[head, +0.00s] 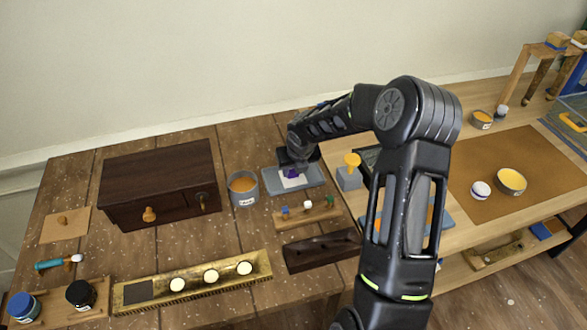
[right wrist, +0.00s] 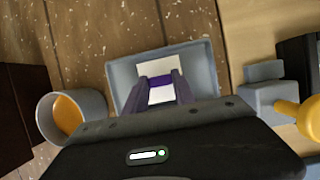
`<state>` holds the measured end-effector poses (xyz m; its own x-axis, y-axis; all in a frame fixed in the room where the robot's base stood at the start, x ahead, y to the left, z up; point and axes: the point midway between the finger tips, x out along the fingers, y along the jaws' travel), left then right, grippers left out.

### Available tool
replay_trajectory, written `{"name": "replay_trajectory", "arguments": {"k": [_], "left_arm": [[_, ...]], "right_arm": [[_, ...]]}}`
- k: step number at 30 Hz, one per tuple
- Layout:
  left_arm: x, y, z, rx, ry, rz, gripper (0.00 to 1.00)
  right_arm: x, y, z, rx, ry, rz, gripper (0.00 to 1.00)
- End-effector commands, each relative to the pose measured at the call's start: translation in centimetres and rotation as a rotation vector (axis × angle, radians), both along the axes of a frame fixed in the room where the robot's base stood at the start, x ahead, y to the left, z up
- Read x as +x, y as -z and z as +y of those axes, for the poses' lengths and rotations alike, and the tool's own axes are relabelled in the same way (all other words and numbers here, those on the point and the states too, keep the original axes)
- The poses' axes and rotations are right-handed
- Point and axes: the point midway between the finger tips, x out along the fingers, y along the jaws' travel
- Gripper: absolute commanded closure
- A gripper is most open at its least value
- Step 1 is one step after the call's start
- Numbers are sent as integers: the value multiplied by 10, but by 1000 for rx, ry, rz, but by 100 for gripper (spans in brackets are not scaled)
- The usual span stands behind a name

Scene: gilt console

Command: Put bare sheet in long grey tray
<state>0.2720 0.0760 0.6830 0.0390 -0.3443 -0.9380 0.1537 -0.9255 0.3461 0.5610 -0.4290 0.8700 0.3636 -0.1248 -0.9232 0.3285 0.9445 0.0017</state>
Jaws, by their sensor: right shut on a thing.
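In the right wrist view the sheet (right wrist: 164,66) lies within the outline of the tray (right wrist: 206,76). I cannot tell whether the sheet touches the tray's floor. My left gripper is not in view.
A grey pot (head: 243,188) with orange contents stands left of the tray. A grey block with a yellow knob (head: 351,160) stands right of it. A small wooden rack (head: 308,218) lies in front. A dark wooden box (head: 158,184) is further left.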

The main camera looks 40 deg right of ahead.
Motion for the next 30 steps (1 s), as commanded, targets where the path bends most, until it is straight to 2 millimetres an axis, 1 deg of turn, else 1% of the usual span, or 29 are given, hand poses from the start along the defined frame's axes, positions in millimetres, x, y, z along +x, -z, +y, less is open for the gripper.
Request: {"name": "replay_trajectory", "arguments": {"k": [5, 6, 13, 20, 24, 26, 30], "left_arm": [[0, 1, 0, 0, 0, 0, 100], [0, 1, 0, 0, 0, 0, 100], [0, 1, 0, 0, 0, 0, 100], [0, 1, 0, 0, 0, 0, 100], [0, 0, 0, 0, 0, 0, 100], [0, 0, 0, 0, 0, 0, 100], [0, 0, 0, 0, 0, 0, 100]], "right_arm": [[0, 3, 0, 0, 0, 0, 100], [0, 2, 0, 0, 0, 0, 66], [0, 2, 0, 0, 0, 0, 47], [0, 1, 0, 0, 0, 0, 47], [-1, -3, 0, 0, 1, 0, 47], [-3, -8, 0, -1, 1, -1, 47], [-9, -27, 3, -1, 1, -3, 47]]}}
